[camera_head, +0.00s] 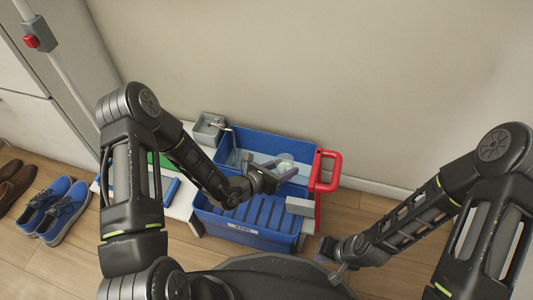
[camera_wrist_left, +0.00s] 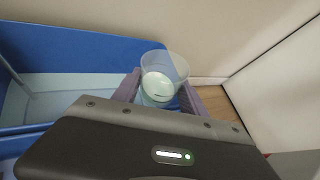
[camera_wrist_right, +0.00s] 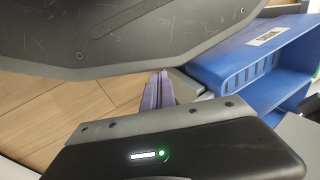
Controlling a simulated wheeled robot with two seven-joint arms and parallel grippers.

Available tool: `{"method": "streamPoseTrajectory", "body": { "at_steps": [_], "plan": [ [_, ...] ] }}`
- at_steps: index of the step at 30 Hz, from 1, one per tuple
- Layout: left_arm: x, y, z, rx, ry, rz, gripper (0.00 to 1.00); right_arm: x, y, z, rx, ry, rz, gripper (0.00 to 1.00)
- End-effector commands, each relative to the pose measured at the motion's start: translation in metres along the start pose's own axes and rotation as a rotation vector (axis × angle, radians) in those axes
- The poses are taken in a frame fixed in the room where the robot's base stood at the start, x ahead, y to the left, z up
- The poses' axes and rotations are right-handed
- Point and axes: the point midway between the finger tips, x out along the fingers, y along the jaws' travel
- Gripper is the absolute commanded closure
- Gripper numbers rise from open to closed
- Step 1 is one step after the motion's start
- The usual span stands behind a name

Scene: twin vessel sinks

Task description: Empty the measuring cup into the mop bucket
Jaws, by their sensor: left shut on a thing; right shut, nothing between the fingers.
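The clear measuring cup (camera_head: 286,158) is held by my left gripper (camera_head: 279,172) above the rear part of the blue mop bucket (camera_head: 262,139). In the left wrist view the cup (camera_wrist_left: 166,60) sits between the purple fingers (camera_wrist_left: 158,92), its round mouth visible; a pale area shows inside, and I cannot tell how much liquid it holds. Pale water shows in the bucket's rear compartment (camera_wrist_left: 75,88). My right gripper (camera_head: 328,252) is shut and empty, low beside the bucket's front right; its fingers (camera_wrist_right: 158,90) touch each other in the right wrist view.
The bucket's red handle (camera_head: 327,171) rises at its right, with a grey block (camera_head: 300,206) near it. A ribbed blue section (camera_head: 245,215) forms the front. A white bench (camera_head: 183,205) stands left; blue shoes (camera_head: 60,208) and brown shoes (camera_head: 14,184) lie farther left. A wall is behind.

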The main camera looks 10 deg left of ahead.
Motion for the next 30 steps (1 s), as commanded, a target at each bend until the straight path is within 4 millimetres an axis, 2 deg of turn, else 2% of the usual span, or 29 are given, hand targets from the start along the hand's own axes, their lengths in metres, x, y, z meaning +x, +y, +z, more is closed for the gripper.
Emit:
{"method": "streamPoseTrajectory", "body": {
  "at_steps": [6,15,21,30],
  "plan": [
    [0.004,0.012,-0.004,-0.096,0.026,-0.037,0.9,0.011,0.004,-0.001,0.001,0.004,0.0,1.0],
    [0.003,0.022,0.008,-0.229,0.065,-0.092,0.9,0.01,0.003,-0.001,0.001,0.006,0.0,1.0],
    [0.007,0.032,0.004,-0.317,0.09,-0.13,0.9,0.02,0.006,-0.002,0.001,0.009,0.0,1.0],
    [0.008,0.036,0.004,-0.37,0.108,-0.153,0.9,0.022,0.007,-0.002,0.001,0.012,0.0,1.0]
  ]
}}
